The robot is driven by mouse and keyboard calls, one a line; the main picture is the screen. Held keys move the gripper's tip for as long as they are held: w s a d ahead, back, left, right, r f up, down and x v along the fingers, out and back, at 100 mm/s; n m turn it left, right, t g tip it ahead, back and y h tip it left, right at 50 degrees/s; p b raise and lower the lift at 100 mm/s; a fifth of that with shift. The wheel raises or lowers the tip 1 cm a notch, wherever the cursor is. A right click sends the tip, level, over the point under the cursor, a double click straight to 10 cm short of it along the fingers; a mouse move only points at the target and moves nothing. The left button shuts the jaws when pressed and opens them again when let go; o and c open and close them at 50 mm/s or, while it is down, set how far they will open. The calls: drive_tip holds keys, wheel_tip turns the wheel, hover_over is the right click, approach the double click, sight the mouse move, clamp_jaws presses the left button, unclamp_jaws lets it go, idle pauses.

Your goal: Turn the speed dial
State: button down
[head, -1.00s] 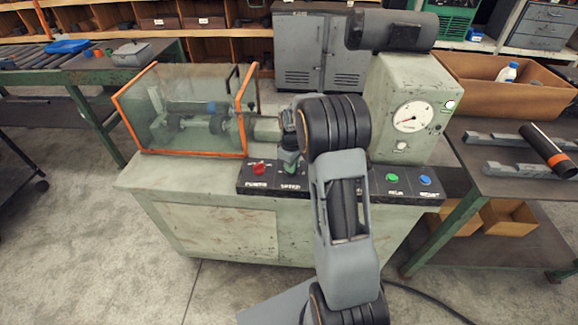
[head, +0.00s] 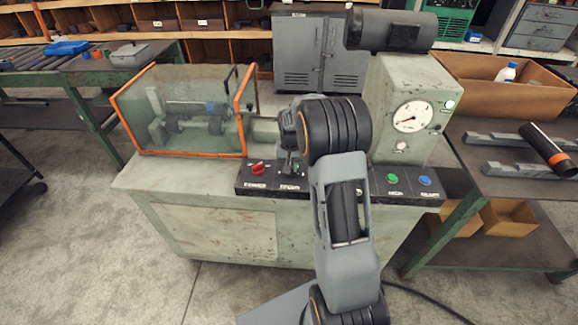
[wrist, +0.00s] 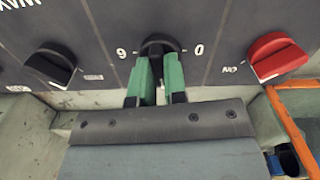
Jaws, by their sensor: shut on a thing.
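The speed dial (wrist: 160,46) is a black knob between the marks 9 and 0 on the dark panel in the wrist view. My gripper (wrist: 160,72) has green-padded fingers, one on each side of the dial, and is shut on it. The fingers hide the lower part of the dial. In the head view my gripper (head: 290,168) is at the black control panel (head: 325,190), right of the red power knob (head: 257,169). My wrist hides most of the dial there.
Another black knob (wrist: 52,65) and the red knob (wrist: 278,57) flank the dial. Green (head: 392,179) and blue (head: 425,181) buttons sit at the panel's right. An orange-framed guard (head: 185,112) stands behind the panel on the left. A gauge (head: 412,116) is at the upper right.

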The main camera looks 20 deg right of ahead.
drive_tip(key=m, duration=0.4)
drive_tip(key=shift+w+r, duration=0.1)
drive_tip(key=shift+r, duration=0.05)
drive_tip(key=shift+m, duration=1.6)
drive_tip(key=c, duration=1.4)
unclamp_jaws()
drive_tip(key=shift+a, duration=0.2)
drive_tip(key=shift+o, duration=1.2)
drive_tip(key=shift+d, duration=0.1)
wheel_tip(320, 180, up, 14)
drive_tip(key=shift+f, duration=0.2)
